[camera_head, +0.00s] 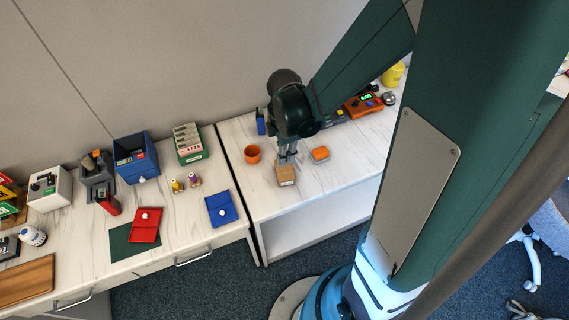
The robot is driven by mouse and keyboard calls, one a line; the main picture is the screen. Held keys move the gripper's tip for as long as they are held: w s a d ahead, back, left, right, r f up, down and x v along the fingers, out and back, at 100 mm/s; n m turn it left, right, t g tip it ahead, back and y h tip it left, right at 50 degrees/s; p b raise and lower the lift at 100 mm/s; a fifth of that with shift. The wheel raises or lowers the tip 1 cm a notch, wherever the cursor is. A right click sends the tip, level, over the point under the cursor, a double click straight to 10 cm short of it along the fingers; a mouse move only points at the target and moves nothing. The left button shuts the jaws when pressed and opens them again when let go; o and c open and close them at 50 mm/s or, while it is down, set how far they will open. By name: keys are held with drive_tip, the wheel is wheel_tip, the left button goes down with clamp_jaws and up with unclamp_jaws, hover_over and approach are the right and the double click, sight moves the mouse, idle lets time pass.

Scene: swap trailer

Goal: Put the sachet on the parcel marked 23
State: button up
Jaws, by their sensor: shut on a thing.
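A small brown cardboard parcel (286,175) stands near the front edge of the right-hand worktop. It has a pale label on its front face, too small to read. My gripper (287,158) points down just above the parcel's back part. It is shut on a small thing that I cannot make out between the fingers. I cannot tell whether that thing touches the parcel. I cannot clearly pick out a sachet anywhere in this view.
An orange cup (252,154) stands left of the parcel, and a small orange block-like thing (320,153) lies to its right. An orange device (363,105) is at the back right. The left worktop holds a blue tray (221,208), a red tray (146,225) and several bins.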

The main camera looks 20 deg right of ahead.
sight(284, 169)
idle(0.3)
drive_tip(key=shift+f+b, duration=0.5)
drive_tip(key=shift+f, duration=1.6)
drive_tip(key=shift+f, duration=0.1)
drive_tip(key=o, duration=0.7)
drive_tip(key=shift+r+p, duration=1.3)
drive_tip(key=shift+r, duration=4.85)
drive_tip(key=shift+r, duration=0.15)
